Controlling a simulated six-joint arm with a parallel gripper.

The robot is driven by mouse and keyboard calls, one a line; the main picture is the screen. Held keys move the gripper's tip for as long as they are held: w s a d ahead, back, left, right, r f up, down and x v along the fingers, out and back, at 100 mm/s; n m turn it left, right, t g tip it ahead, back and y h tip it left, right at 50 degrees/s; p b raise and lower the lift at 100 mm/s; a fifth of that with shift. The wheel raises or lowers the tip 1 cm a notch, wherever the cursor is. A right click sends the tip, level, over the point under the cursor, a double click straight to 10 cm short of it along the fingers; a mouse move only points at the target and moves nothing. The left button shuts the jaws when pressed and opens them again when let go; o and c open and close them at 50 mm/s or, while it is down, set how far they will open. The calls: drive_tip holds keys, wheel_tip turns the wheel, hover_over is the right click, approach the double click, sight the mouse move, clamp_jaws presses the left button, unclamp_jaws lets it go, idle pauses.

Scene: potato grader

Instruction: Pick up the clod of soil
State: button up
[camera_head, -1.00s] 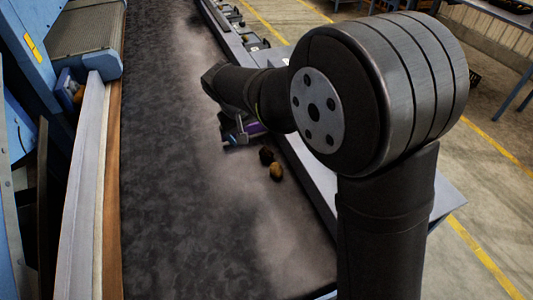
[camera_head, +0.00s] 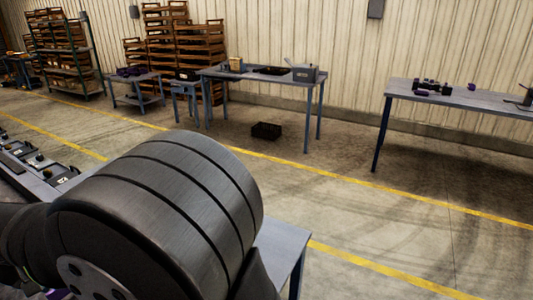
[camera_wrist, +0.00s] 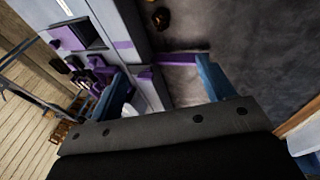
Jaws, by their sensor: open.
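A dark brown lump (camera_wrist: 161,18), which looks like the clod of soil, sits near the top edge of the wrist view, at the border of the grey belt. A lighter brownish lump (camera_wrist: 151,1) is just cut off by the top edge beside it. My gripper (camera_wrist: 160,66) shows two blue fingers spread wide with nothing between them. The dark lump lies beyond the fingertips, apart from them. The head view shows neither the lumps nor my fingers; my arm fills its lower left.
Dark belt surface (camera_wrist: 263,40) lies at the wrist view's right. Purple-and-grey fittings with a dark square opening (camera_wrist: 88,36) stand at its left. The head view shows a worktable (camera_head: 262,76), another table (camera_head: 460,97), a dark crate (camera_head: 266,131) and open floor.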

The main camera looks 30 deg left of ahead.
drive_tip(key=shift+c, duration=0.3)
drive_tip(key=w+a+f+n, duration=0.1)
drive_tip(key=w+f+n, duration=0.1)
drive_tip(key=f+n, duration=0.3)
drive_tip(key=w+a+f+n+g+h, duration=0.1)
drive_tip(key=w+f+n, duration=0.2)
drive_tip(key=f+n, duration=0.3)
drive_tip(key=w+a+f+n+g, duration=0.1)
drive_tip(key=f+n, duration=0.4)
drive_tip(key=n, duration=0.6)
drive_tip(key=shift+w+a+f, duration=0.4)
drive_tip(key=shift+w+a, duration=0.15)
drive_tip(key=shift+w, duration=0.1)
drive_tip(key=shift+a+x, duration=0.15)
drive_tip(key=shift+x, duration=1.2)
drive_tip(key=shift+a+x, duration=0.1)
drive_tip(key=shift+x, duration=1.25)
drive_tip(key=shift+w, duration=0.15)
drive_tip(key=shift+c, duration=0.3)
drive_tip(key=shift+r, duration=0.1)
drive_tip(key=c, duration=1)
